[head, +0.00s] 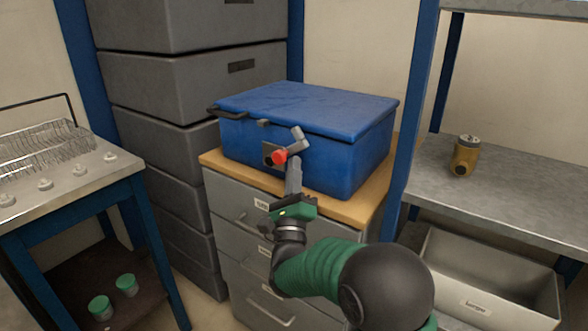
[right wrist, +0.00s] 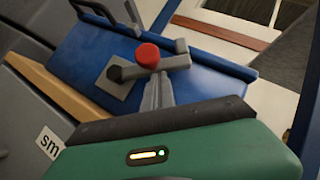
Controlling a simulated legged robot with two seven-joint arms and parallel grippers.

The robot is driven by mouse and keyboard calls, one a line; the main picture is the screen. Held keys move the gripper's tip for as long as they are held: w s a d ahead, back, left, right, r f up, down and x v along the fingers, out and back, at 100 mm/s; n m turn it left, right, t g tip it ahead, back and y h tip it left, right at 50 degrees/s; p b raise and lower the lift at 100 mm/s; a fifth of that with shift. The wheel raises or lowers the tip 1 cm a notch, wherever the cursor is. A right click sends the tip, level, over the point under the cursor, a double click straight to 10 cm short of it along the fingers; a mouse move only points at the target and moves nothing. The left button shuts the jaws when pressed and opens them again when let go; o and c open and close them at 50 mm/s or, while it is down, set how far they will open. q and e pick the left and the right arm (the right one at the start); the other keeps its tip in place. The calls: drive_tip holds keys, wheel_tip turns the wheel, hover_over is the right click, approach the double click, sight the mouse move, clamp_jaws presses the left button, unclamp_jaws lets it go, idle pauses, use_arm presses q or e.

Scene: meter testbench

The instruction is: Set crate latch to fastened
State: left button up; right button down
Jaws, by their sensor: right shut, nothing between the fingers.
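The blue crate (head: 300,150) stands with its lid down on a wooden-topped drawer cabinet. Its latch (head: 280,156) is on the front face: a grey plate, a grey lever and a red knob. The lever slants up and right from the knob. In the right wrist view the red knob (right wrist: 148,55) and the grey plate (right wrist: 118,76) show just beyond my fingers. My right gripper (head: 294,168) is shut and empty, its fingertips just below and right of the red knob. I cannot tell whether they touch the latch. My left gripper is out of view.
Grey stacked boxes (head: 180,85) stand behind on the left. A bench (head: 75,185) with a wire rack is at far left. A metal shelf (head: 500,195) at right holds a yellow-brown can (head: 465,156), with a grey bin (head: 490,290) below. A blue post stands right of the crate.

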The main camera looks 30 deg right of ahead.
drive_tip(key=shift+r, duration=0.15)
drive_tip(key=r+n+y+p, duration=0.2)
drive_tip(key=n+p, duration=0.1)
drive_tip(key=w+r+n+g+y+p, duration=0.1)
drive_tip(key=n+y+p, duration=0.1)
drive_tip(key=n+p, duration=0.1)
drive_tip(key=w+a+r+n+y+p, duration=0.1)
drive_tip(key=r+n+y+p, duration=0.1)
drive_tip(key=p, duration=0.3)
drive_tip(key=shift+w+r+n+g+y, duration=0.2)
drive_tip(key=shift+r+n+g+y, duration=0.15)
drive_tip(key=shift+n, duration=0.25)
drive_tip(key=shift+w+a+n+g+y+p, duration=0.2)
drive_tip(key=shift+w+n+g+y+p, duration=0.15)
drive_tip(key=shift+w+n+g+p, duration=0.3)
drive_tip(key=shift+w+a, duration=0.1)
drive_tip(key=shift+a+r, duration=0.1)
drive_tip(key=shift+r, duration=0.15)
